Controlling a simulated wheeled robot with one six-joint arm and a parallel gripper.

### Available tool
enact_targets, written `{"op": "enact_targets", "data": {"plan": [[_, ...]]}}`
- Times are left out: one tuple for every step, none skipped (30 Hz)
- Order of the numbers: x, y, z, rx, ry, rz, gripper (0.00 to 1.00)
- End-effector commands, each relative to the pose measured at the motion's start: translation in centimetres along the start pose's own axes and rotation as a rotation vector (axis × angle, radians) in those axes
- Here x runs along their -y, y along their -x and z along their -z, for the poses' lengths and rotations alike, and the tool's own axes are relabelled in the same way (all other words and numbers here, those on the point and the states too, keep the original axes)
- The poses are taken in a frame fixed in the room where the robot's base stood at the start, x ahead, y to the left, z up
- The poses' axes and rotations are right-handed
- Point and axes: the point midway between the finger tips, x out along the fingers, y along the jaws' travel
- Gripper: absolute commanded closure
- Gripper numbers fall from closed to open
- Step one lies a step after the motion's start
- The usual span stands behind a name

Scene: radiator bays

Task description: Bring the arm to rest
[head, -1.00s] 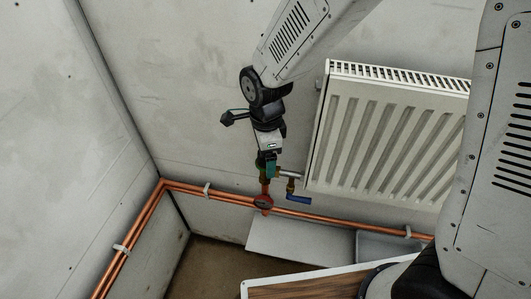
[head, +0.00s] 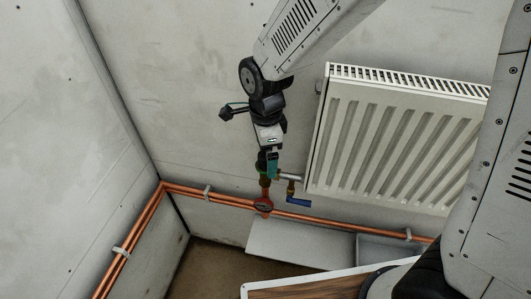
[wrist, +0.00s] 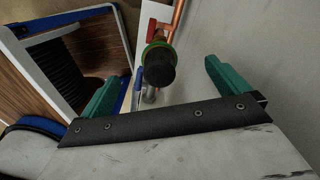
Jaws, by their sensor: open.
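My gripper (wrist: 165,88) shows in the wrist view with its two green fingers wide apart, open and with nothing clamped. Between and beyond the fingers is a valve with a black cap (wrist: 159,70) and a green ring, on a copper pipe. In the head view my gripper (head: 268,163) points down at the valve beside the radiator, and its fingers partly hide the valve top. I cannot tell whether a finger touches the valve.
A white radiator (head: 390,140) hangs on the wall to the right. A blue-handled tap (head: 298,201) sits by its lower left corner. Copper pipes (head: 145,212) run along both walls. A grey box (head: 300,245) is on the floor below. Open wall lies left of the arm.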

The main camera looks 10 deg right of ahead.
Motion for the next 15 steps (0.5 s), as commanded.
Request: {"op": "enact_targets", "data": {"plan": [[0.0, 0.3, 0.0, 0.001, 0.0, 0.002, 0.0], [0.0, 0.4, 0.0, 0.001, 0.0, 0.002, 0.0], [0.0, 0.6, 0.0, 0.001, 0.0, 0.001, 0.0], [0.0, 0.8, 0.0, 0.0, 0.0, 0.001, 0.0], [0.0, 0.9, 0.0, 0.0, 0.0, 0.001, 0.0], [0.0, 1.1, 0.0, 0.0, 0.0, 0.001, 0.0], [0.0, 1.3, 0.0, 0.0, 0.0, 0.001, 0.0], [0.1, 1.4, 0.0, 0.001, 0.0, 0.002, 0.0], [0.1, 1.6, 0.0, 0.001, 0.0, 0.002, 0.0], [0.1, 1.8, 0.0, 0.001, 0.0, 0.002, 0.0], [0.1, 1.9, 0.0, 0.001, 0.0, 0.002, 0.0], [0.1, 2.1, 0.0, 0.001, 0.0, 0.002, 0.0], [0.1, 2.3, 0.0, 0.001, 0.0, 0.001, 0.0], [0.1, 2.4, 0.0, 0.001, 0.0, 0.001, 0.0], [0.1, 2.6, 0.0, 0.001, 0.0, 0.001, 0.0]]}}
